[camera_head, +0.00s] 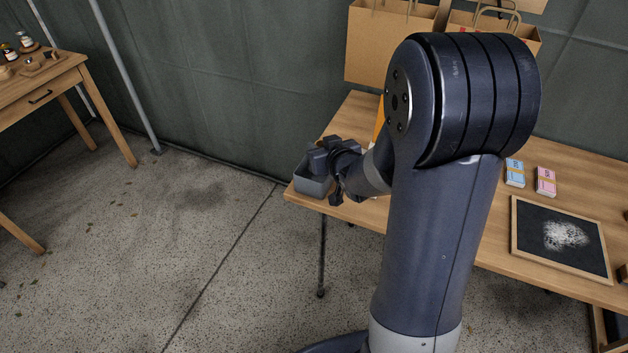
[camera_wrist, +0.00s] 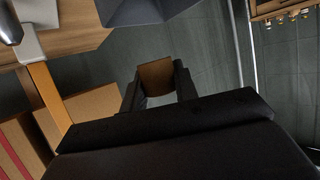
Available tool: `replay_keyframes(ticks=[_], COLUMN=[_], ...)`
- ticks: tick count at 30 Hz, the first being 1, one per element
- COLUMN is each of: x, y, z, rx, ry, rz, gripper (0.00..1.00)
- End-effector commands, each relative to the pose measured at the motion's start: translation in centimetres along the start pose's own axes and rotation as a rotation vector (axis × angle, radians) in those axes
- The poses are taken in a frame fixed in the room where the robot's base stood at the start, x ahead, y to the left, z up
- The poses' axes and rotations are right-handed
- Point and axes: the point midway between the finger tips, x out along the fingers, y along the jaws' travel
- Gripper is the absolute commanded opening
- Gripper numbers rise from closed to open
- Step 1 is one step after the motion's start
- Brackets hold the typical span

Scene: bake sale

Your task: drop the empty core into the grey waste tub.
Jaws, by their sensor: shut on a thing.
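The grey waste tub (camera_head: 311,184) stands at the left end of the wooden table in the head view, partly hidden by my gripper (camera_head: 322,160). In the wrist view the tub (camera_wrist: 140,12) shows at the top edge, cut off by the frame. My gripper (camera_wrist: 157,88) is shut on the brown cardboard core (camera_wrist: 155,74), which sits between the fingertips. In the head view my gripper overlaps the tub's upper part; its exact height above the tub is hard to tell.
Paper bags (camera_head: 385,45) stand at the back of the wooden table (camera_head: 350,122). A framed chalkboard (camera_head: 561,238) and blue (camera_head: 514,172) and pink (camera_head: 545,181) bundles lie to the right. Another table (camera_head: 45,85) stands far left.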

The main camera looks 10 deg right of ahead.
Motion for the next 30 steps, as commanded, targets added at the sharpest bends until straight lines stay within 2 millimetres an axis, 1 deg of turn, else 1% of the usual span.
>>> replay_keyframes(ticks=[3,4,13,20,23,26,30], x=[0.0,0.0,0.0,-0.1,-0.5,-1.6,-4.0], y=[0.0,0.0,0.0,0.0,0.0,0.0,0.1], z=[-0.1,-0.1,-0.1,-0.1,-0.1,-0.2,-0.2], rx=[0.000,0.000,0.000,0.000,0.000,-0.001,0.000], ry=[0.000,0.000,0.000,0.000,0.000,0.001,0.002], rz=[0.000,0.000,0.000,0.000,0.001,0.001,0.002], gripper=[0.07,0.30,0.54,0.54,0.54,0.54,0.54])
